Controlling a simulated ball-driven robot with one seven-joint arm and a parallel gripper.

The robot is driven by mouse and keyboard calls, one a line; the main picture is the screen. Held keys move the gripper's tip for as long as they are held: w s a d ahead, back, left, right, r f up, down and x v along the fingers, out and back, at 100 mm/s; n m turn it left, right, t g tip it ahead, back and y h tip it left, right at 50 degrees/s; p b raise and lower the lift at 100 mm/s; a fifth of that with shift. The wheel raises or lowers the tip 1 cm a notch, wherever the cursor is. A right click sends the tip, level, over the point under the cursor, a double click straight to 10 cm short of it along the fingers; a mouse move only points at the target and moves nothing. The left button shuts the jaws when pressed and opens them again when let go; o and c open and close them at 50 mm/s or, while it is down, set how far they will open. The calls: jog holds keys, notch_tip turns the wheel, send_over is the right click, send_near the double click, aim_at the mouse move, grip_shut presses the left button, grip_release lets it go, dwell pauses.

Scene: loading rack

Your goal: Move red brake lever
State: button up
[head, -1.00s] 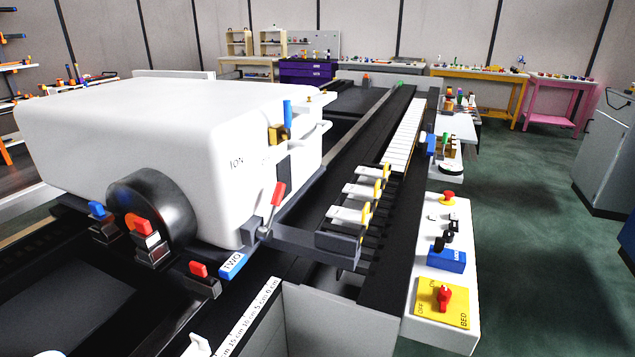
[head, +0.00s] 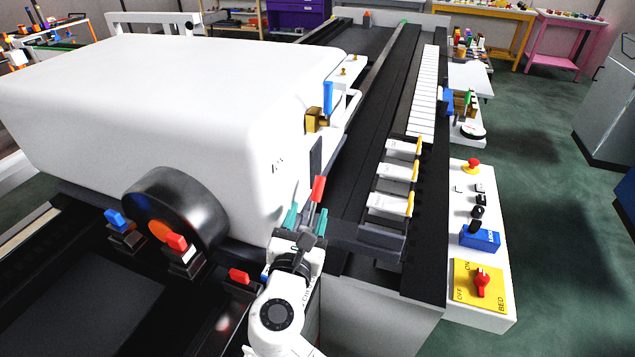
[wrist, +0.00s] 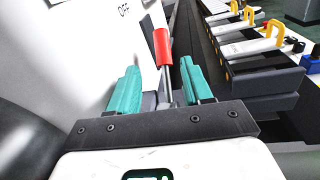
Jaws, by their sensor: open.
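The red brake lever (head: 318,188) stands at the front right corner of the white machine body, its red handle pointing up and leaning slightly. In the wrist view the red handle (wrist: 162,46) sits on a grey metal rod that comes down between my fingers. My gripper (head: 307,217) is open, with teal fingers on either side of the lever. In the wrist view my gripper (wrist: 158,85) has a clear gap between each finger and the rod, and the handle's top reaches beyond the fingertips. The lever's base is hidden behind my gripper in the head view.
The white machine (head: 170,90) fills the left, with a dark round hub (head: 178,212) low on it. A rack of white blocks with yellow ends (head: 396,172) lies right of the lever. A white control panel (head: 481,240) with red knobs stands farther right, beside open green floor.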

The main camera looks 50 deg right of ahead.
aim_at(316, 194)
jog(key=p+x, duration=0.1)
jog(key=x, duration=0.8)
jog(key=shift+s, duration=0.15)
grip_shut()
